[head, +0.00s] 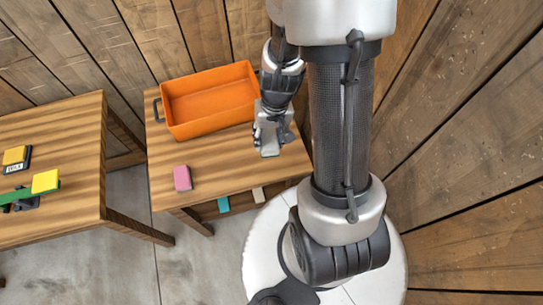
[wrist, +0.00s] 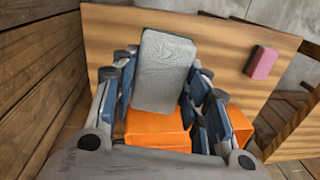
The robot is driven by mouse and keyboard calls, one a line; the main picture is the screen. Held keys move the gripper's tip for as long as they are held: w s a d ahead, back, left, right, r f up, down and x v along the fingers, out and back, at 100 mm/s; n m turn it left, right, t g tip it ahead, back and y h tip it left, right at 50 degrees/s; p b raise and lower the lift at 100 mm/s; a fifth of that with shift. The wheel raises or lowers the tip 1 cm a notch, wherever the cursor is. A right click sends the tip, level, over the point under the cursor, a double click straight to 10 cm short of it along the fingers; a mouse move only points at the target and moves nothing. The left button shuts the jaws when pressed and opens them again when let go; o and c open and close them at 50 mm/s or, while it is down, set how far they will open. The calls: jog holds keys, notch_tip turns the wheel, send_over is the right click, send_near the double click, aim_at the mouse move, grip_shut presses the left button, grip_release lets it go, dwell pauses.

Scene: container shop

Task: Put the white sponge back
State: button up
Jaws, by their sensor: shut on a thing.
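My gripper (head: 270,125) is shut on the white sponge (wrist: 165,70), which looks light grey in the wrist view and stands up between the fingers. In the head view the pale sponge (head: 269,146) shows at the fingertips, over the right part of the small wooden table (head: 225,152). I cannot tell whether its lower end touches the tabletop. An orange tray (head: 208,98) stands on this table, to the left of my gripper. Orange surfaces also show behind the fingers in the wrist view (wrist: 155,130).
A pink sponge (head: 182,178) lies near the table's left front. Teal (head: 223,204) and beige (head: 258,195) pieces show below the tabletop. A second table (head: 80,190) at left bears yellow blocks (head: 46,181) and a green bar (head: 22,191). Wooden walls stand behind and at right.

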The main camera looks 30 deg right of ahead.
jog(key=shift+h, duration=0.5)
jog(key=w+d, duration=0.1)
jog(key=w, duration=0.1)
jog(key=w+d+r, duration=0.1)
jog(key=d, duration=0.1)
jog(key=shift+w+d+r, duration=0.1)
jog(key=shift+w+r, duration=0.1)
jog(key=shift+w, duration=0.2)
notch_tip(320, 180, down, 20)
jog(key=b, duration=0.6)
jog(key=shift+r, duration=0.25)
jog(key=shift+f, duration=0.15)
jog(key=shift+c, duration=0.9)
jog(key=o, duration=1.1)
